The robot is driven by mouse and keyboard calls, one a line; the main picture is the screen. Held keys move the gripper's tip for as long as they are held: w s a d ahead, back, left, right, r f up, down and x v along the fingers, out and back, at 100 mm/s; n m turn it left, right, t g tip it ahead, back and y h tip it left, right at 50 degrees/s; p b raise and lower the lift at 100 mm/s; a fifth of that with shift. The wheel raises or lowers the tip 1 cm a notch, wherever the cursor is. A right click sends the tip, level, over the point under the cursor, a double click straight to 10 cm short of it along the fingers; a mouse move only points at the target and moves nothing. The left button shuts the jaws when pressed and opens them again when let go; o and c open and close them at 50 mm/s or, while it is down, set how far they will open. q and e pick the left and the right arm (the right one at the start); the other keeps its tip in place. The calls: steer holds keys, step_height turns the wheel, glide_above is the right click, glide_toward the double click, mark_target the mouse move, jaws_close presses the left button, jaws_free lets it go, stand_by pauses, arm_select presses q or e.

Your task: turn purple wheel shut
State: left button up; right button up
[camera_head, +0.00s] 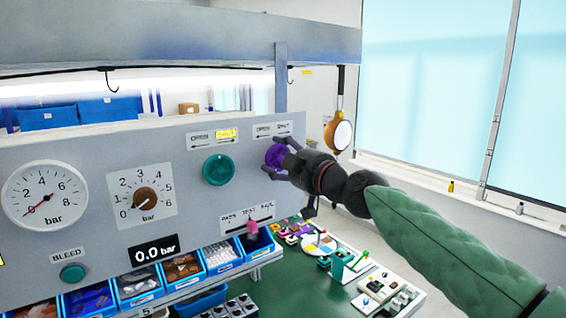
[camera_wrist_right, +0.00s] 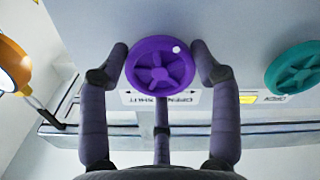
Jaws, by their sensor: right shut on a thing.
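The purple wheel (camera_head: 275,156) is a small spoked handwheel on the grey panel, under a label (camera_head: 272,130) reading OPEN and SHUT. My right gripper (camera_head: 287,160) is shut on the purple wheel, and its fingers partly hide the wheel in the head view. In the right wrist view the wheel (camera_wrist_right: 160,66) lies between the two fingers, with a white dot on its rim at the upper right of the picture. The label shows upside down there, without yellow highlighting on either word. My left gripper is not in view.
A teal wheel (camera_head: 219,170) sits just left, its SHUT label (camera_head: 226,134) lit yellow. A pink-handled selector (camera_head: 252,228) is below.

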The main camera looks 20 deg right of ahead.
steer(key=m, duration=0.3)
steer(key=shift+r+m+b, duration=0.2)
steer(key=shift+m+b, duration=0.1)
steer(key=shift+m, duration=0.1)
steer(key=m, duration=0.3)
steer(key=shift+d+r+m, duration=0.15)
steer(key=shift+r+m, duration=0.05)
steer(key=shift+m, duration=0.1)
steer(key=m, duration=0.3)
steer(key=shift+s+d+r+m, duration=0.1)
steer(key=shift+d+r+m, duration=0.05)
steer(key=shift+m, duration=0.25)
steer(key=m, duration=0.4)
steer(key=m+p, duration=0.1)
steer(key=m, duration=0.3)
steer(key=shift+c, duration=0.2)
steer(key=m+p, duration=0.1)
steer(key=m, duration=0.3)
steer(key=shift+m, duration=0.3)
steer(key=m, duration=0.3)
steer(key=m+p, duration=0.1)
steer(key=m, duration=0.1)
steer(key=shift+f, duration=0.3)
steer(key=shift+f+m, duration=0.2)
steer(key=shift+m, duration=1)
